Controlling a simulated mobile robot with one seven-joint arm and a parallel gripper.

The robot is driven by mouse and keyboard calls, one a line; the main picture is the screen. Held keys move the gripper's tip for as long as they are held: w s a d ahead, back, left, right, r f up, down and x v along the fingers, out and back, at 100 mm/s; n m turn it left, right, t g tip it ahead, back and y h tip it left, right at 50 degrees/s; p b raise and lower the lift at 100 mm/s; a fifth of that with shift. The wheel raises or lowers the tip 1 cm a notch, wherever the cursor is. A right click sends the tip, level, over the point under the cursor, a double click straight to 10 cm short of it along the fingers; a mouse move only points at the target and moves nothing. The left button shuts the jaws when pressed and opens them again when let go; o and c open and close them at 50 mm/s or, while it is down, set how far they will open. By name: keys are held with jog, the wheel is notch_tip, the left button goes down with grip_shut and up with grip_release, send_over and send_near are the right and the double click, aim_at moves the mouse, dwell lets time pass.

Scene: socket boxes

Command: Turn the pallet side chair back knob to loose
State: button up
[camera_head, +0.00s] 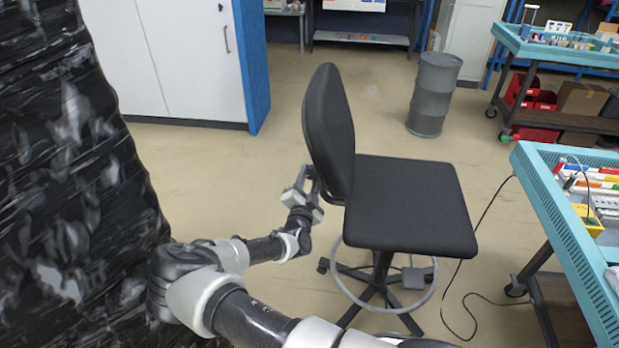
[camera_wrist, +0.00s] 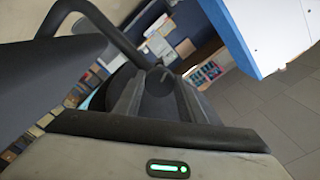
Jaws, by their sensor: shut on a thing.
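The black office chair (camera_head: 410,205) stands in the middle of the head view, its tall back (camera_head: 328,125) toward the left. My gripper (camera_head: 309,182) is behind the lower part of the chair back. In the wrist view, the round dark knob (camera_wrist: 160,81) sits at the end of the curved black bar (camera_wrist: 105,20) of the chair back. The fingers of my gripper (camera_wrist: 158,98) are on either side of the knob and shut on it. The knob is hidden in the head view, and its turn marking cannot be read.
A pallet wrapped in black film (camera_head: 70,180) stands close on the left beside my arm. A white cabinet (camera_head: 180,60) and a grey drum (camera_head: 434,95) are behind. A blue-topped workbench (camera_head: 560,215) is at the right, with a cable on the floor.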

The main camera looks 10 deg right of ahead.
jog(key=shift+n, duration=0.3)
jog(key=o, duration=1)
jog(key=shift+o, duration=0.2)
jog(key=v, duration=1.7)
jog(key=shift+s, duration=0.15)
